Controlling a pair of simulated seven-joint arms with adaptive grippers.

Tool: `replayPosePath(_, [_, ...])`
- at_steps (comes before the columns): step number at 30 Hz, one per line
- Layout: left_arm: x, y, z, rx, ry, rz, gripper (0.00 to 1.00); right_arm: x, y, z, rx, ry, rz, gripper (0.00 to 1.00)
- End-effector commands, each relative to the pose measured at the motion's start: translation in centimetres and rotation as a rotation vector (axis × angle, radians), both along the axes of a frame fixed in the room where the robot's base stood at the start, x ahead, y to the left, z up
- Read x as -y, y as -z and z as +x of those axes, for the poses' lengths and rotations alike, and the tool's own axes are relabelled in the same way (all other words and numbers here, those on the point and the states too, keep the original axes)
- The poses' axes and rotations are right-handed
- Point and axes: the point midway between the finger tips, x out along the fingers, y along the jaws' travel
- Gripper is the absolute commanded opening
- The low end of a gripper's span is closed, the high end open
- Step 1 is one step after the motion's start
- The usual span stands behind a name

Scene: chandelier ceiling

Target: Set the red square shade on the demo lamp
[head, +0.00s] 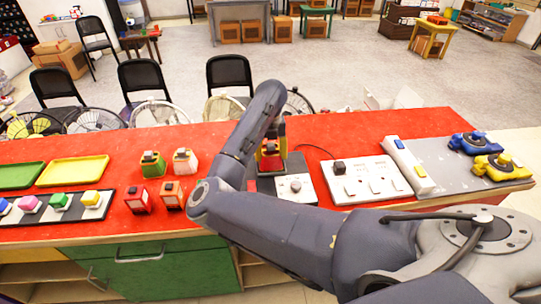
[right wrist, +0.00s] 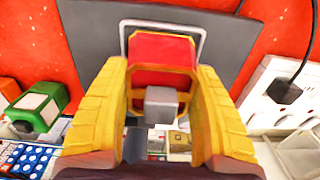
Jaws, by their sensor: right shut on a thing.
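The red square shade (right wrist: 162,80) sits between the yellow fingers of my right gripper (right wrist: 162,95) in the right wrist view, with a small grey block on its near face. My right gripper (head: 270,147) is shut on it. In the head view the red shade (head: 270,162) shows partly behind my arm, over a dark grey plate (head: 266,185). The plate (right wrist: 90,30), with a thin grey square frame, shows behind the shade in the wrist view. I cannot tell which part is the demo lamp, or whether the shade touches it. My left gripper is not in view.
Several small coloured lamp-like pieces (head: 152,163) stand left of my arm on the red table (head: 240,137). A white box with a knob (head: 295,188) and a white socket strip (head: 364,180) lie right of it. Yellow (head: 74,170) and green trays lie far left.

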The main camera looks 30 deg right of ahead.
Motion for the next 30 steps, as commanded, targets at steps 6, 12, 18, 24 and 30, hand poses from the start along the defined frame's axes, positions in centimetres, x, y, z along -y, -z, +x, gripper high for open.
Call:
replayPosePath(6, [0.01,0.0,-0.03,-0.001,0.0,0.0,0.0,-0.04,0.64,0.02,0.001,-0.001,0.0,0.29])
replayPosePath(12, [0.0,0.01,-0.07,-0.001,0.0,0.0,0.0,-0.04,0.66,0.01,0.0,-0.001,0.001,0.29])
replayPosePath(18, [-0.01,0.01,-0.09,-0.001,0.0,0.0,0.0,-0.04,0.9,0.01,0.0,0.0,0.001,0.7])
replayPosePath(24, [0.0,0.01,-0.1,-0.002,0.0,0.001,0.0,-0.04,0.9,0.01,0.0,0.0,0.001,0.82])
replayPosePath(30, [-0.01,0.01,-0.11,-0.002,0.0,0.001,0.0,-0.03,0.68,0.03,0.001,-0.001,0.0,0.82])
